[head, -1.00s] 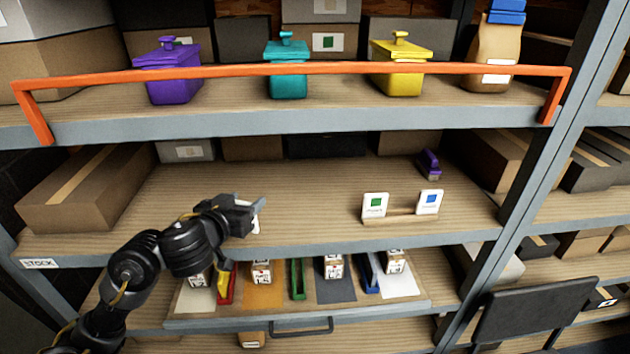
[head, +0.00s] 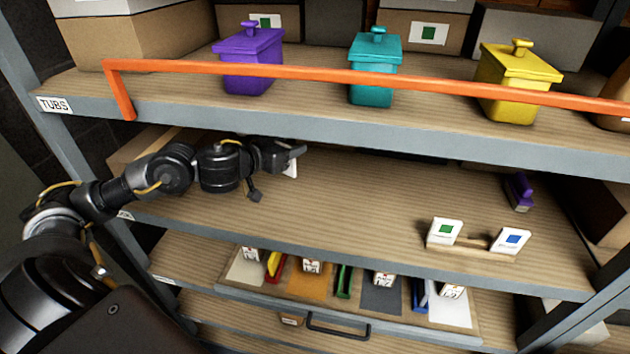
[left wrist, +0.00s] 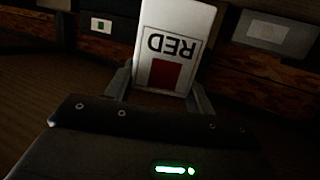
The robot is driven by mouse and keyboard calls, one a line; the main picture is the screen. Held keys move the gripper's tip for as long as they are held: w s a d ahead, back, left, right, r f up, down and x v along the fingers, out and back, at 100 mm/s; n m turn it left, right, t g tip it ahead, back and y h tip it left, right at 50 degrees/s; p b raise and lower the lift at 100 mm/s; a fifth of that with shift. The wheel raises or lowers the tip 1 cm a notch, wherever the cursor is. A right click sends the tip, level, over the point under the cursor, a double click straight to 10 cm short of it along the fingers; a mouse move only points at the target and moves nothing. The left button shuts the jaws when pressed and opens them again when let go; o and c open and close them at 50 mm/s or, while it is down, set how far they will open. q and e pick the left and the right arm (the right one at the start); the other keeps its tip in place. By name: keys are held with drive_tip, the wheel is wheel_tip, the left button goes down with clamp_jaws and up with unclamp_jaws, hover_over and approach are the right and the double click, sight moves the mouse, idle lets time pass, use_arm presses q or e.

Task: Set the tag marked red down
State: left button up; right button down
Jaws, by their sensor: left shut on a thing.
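My left gripper (head: 292,152) is over the middle shelf (head: 360,200), towards its left part. It is shut on the white tag marked red (left wrist: 177,45). In the left wrist view the tag shows a red square and the word RED upside down, between the two fingers. In the head view only a small white part of the tag (head: 291,168) shows below the fingers. I cannot tell whether its lower edge touches the shelf. Two like tags, one with a green square (head: 445,232) and one with a blue square (head: 511,240), stand at a wooden holder (head: 474,242) on the right.
A purple object (head: 519,192) stands at the right of the middle shelf. Above, an orange rail (head: 300,72) fronts the purple (head: 248,62), teal (head: 375,70) and yellow (head: 518,85) tubs. Below is a tray with a handle (head: 338,330). The middle shelf's centre is clear.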

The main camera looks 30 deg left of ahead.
sight(287, 174)
use_arm(q)
wheel_tip(287, 174, down, 6)
drive_tip(key=shift+a+r+b, duration=0.15)
drive_tip(key=shift+r+b, duration=0.1)
drive_tip(key=shift+b, duration=0.55)
drive_tip(key=shift+f+b, duration=0.5)
drive_tip(key=shift+f, duration=1.35)
drive_tip(key=shift+f, duration=0.15)
drive_tip(key=o, duration=0.7)
drive_tip(key=shift+o, duration=1.2)
